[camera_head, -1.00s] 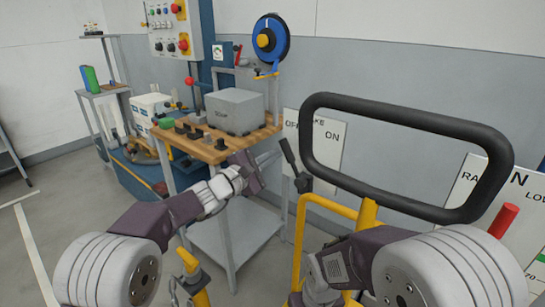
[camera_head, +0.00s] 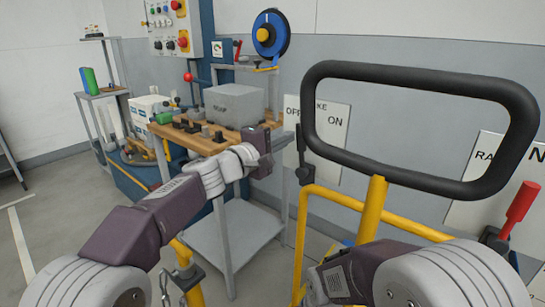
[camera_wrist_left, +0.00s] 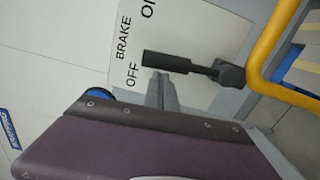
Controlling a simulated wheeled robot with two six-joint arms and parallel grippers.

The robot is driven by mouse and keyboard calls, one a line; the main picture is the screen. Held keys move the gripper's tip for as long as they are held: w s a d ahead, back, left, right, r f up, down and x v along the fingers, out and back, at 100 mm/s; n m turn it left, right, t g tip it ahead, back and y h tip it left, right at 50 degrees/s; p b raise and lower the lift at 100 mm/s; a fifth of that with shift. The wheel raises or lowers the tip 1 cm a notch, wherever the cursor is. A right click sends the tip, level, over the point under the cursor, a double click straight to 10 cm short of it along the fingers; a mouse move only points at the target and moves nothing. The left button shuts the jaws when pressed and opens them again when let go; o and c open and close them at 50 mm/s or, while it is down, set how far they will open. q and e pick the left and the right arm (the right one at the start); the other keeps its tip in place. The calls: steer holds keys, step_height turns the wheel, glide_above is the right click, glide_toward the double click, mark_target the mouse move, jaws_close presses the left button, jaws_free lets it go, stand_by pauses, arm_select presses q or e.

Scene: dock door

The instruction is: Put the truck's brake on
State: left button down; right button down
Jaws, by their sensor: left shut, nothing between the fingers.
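The brake lever (camera_head: 301,148) is a black handle on a dark pivot, standing nearly upright in front of the white brake sign (camera_head: 335,122). In the left wrist view the lever (camera_wrist_left: 167,62) shows close up, with its handle end near the word OFF. My left gripper (camera_head: 279,128) is beside the lever on its left, the OFF side. In the left wrist view its grey fingers (camera_wrist_left: 160,88) are shut and empty, close to the handle; I cannot tell whether they touch it. My right arm comes in at lower right, but its fingers are not seen.
The black handlebar loop (camera_head: 420,75) on a yellow frame (camera_head: 373,208) stands right of the lever. A red-handled lever (camera_head: 520,207) is at far right. A workbench (camera_head: 205,145) with a grey box (camera_head: 235,107) is behind my left arm.

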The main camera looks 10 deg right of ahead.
arm_select(q)
steer(key=s+d+m+b, duration=0.4)
steer(key=s+m+b, duration=0.1)
steer(key=m, duration=0.2)
steer(key=shift+s, duration=0.15)
steer(key=shift+s+d, duration=0.1)
stand_by(0.6)
